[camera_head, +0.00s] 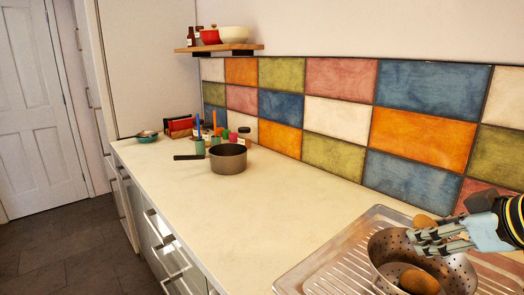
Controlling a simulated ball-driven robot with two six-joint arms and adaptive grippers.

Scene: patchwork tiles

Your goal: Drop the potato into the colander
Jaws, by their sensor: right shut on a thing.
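The metal colander (459,275) stands at the lower right on the ribbed drainer. A brown, rounded potato-like thing (418,281) lies inside it, low in the bowl. My right gripper (416,241) reaches in from the right, over the colander's rim. A brown potato (423,220) shows at its fingertips, partly hidden behind the fingers. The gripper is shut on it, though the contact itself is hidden. My left gripper is not in view.
A steel drainer (328,264) lies under the colander. A dark saucepan (228,160) stands mid-counter, with cups and small jars behind it. A small bowl (146,137) stands at the far end. The pale counter (230,215) between pan and drainer is clear.

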